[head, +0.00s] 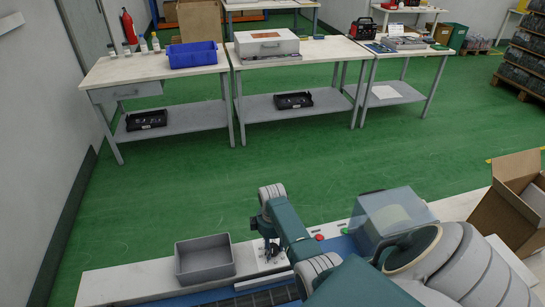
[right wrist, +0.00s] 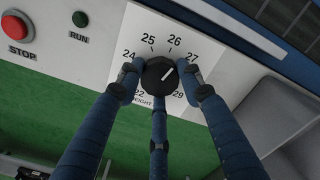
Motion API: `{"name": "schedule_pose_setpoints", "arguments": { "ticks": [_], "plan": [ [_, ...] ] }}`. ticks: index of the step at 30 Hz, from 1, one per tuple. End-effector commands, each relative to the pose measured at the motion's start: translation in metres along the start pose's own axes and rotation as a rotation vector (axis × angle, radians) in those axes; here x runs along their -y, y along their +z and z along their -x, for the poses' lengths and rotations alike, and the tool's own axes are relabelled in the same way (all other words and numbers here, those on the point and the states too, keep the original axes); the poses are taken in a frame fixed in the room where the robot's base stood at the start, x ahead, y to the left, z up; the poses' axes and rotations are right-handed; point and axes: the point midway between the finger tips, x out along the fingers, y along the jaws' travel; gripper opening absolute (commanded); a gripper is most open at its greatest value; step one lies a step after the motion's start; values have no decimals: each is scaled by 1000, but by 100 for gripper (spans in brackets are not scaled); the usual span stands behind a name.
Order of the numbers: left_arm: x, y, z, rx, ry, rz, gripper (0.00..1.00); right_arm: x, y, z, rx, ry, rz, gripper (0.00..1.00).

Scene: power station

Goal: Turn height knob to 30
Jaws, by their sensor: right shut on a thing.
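The height knob (right wrist: 160,75) is a round black knob with a white pointer line on a white dial plate (right wrist: 200,45). The dial shows numbers such as 24, 25, 26, 27 and 29, and the word HEIGHT is partly covered. The pointer aims up and right, roughly between 26 and 27. My right gripper (head: 270,248) is shut on the knob, with its blue fingers around it in the right wrist view. In the head view the knob is too small and covered to make out. My left gripper is not in view.
A red STOP button (right wrist: 17,27) and a green RUN button (right wrist: 80,18) sit on the same panel, left of the dial. In the head view a grey bin (head: 204,259) stands left of the gripper and a clear cover (head: 392,212) right of it. Green floor lies beyond.

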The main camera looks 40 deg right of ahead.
Motion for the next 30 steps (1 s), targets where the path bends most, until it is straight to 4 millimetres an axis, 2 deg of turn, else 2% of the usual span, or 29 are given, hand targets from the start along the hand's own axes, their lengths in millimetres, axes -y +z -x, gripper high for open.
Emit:
{"name": "schedule_pose_setpoints", "arguments": {
  "ticks": [24, 25, 27, 30],
  "plan": [
    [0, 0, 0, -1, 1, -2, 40, 0, -4, 1, -9, 1, 1, 10],
    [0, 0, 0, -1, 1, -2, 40, 0, -4, 2, -9, 1, 1, 40],
    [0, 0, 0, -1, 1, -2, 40, 0, -4, 2, -8, 1, 1, 54],
    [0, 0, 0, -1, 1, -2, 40, 0, -3, 1, -6, 1, 1, 55]
  ]
}}
